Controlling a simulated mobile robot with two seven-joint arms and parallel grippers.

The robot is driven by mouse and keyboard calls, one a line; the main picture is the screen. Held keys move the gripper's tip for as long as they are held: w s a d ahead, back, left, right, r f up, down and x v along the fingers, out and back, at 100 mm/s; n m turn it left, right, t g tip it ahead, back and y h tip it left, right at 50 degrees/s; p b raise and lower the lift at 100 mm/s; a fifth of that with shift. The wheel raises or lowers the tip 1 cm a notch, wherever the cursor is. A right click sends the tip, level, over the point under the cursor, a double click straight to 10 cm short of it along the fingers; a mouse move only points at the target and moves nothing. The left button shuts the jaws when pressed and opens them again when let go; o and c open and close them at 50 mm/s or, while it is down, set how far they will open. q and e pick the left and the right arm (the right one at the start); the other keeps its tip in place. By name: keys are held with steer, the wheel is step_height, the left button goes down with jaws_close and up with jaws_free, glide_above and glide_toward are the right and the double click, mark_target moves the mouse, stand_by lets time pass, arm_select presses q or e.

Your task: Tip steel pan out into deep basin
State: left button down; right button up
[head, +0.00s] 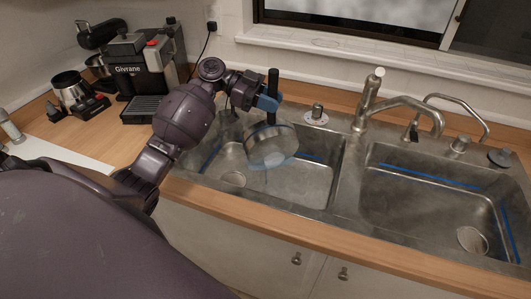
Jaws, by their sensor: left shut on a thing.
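The steel pan (272,145) hangs tilted over the left sink basin (313,184), its black handle pointing up. My left gripper (268,102) is shut on the pan's handle. A pale, bluish translucent patch (266,163) shows at the pan's lower edge; it looks like water, but I cannot tell how much is in the pan. The left basin's drain (233,179) shows below and to the left of the pan. The right sink basin (410,215) is empty apart from its drain. My right gripper is not in view.
A tall faucet (367,95) with a spout stands behind the divider, right of the pan. A thinner curved tap (470,112) is farther right. A coffee machine (143,75) and a metal pot (71,90) stand on the left counter. The wooden front edge (300,226) is clear.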

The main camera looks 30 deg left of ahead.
arm_select(q)
steer(key=shift+w+a+r, duration=0.15)
steer(key=shift+w+a, duration=0.2)
steer(key=shift+w, duration=0.05)
steer(key=shift+w+a+r+b, duration=0.1)
steer(key=shift+w+a+b, duration=0.25)
steer(key=shift+b, duration=0.1)
steer(key=shift+w+a+n+h, duration=0.2)
steer(key=shift+a+n+h, duration=0.1)
steer(key=shift+n, duration=0.1)
steer(key=shift+w+a+b, duration=0.15)
steer(key=shift+b, duration=0.2)
